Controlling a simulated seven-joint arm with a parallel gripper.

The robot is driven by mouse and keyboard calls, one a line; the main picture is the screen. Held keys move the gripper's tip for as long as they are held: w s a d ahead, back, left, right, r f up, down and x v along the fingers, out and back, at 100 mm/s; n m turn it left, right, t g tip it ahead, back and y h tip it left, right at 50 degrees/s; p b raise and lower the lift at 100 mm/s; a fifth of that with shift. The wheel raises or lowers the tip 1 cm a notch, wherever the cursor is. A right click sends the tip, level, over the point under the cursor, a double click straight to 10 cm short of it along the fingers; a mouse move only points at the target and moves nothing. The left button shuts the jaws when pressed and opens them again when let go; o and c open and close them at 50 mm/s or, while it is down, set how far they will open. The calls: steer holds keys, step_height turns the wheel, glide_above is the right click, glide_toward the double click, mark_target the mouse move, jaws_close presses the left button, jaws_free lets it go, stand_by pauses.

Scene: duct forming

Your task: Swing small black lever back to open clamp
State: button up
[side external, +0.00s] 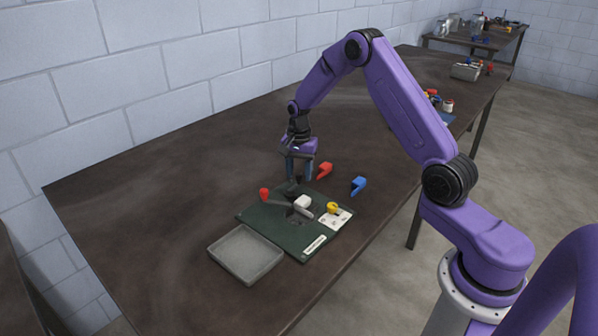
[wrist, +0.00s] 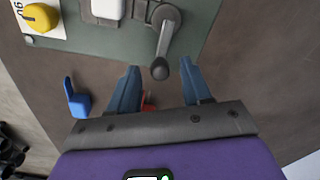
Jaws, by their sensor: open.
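The small lever (wrist: 166,40) shows in the wrist view as a grey arm on a round pivot, with a black rounded tip pointing towards my gripper. It is mounted on a dark green board (side external: 285,232). My gripper (wrist: 160,68) is open, with the black tip between its two blue fingertips and space visible on both sides. In the side view my gripper (side external: 298,178) points down over the board's far edge, largely hiding the lever. A white block (side external: 303,202) sits beside the lever; it also shows in the wrist view (wrist: 108,8).
The board also carries a red-knobbed handle (side external: 264,194) and a yellow knob (side external: 333,207) on a white plate. A loose red piece (side external: 325,170) and blue piece (side external: 359,185) lie behind it. A grey tray (side external: 246,254) stands in front. The table's left side is clear.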

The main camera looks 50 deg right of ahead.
steer(key=shift+f, duration=0.15)
jaws_close()
steer(key=shift+w, duration=0.1)
steer(key=n, duration=0.1)
steer(key=w+n, duration=0.1)
steer(key=n, duration=0.2)
steer(key=shift+w+a+n, duration=0.25)
steer(key=shift+w+n, duration=0.05)
steer(key=shift+w, duration=0.1)
steer(key=n, duration=0.1)
steer(key=w+n, duration=0.1)
steer(key=n, duration=0.1)
steer(key=a+n, duration=0.1)
steer(key=shift+w+a+n, duration=0.1)
steer(key=shift+w+n, duration=0.2)
steer(key=shift+w, duration=0.05)
steer(key=n, duration=0.1)
steer(key=a+n, duration=0.1)
steer(key=n, duration=0.1)
steer(key=w+n, duration=0.1)
steer(key=shift+a, duration=0.35)
steer(key=shift+w+a+n, duration=0.1)
steer(key=shift+a+n, duration=0.35)
steer(key=shift+n, duration=0.75)
steer(key=shift+w+a+n, duration=0.1)
steer(key=shift+a+n, duration=0.35)
steer(key=shift+n, duration=0.75)
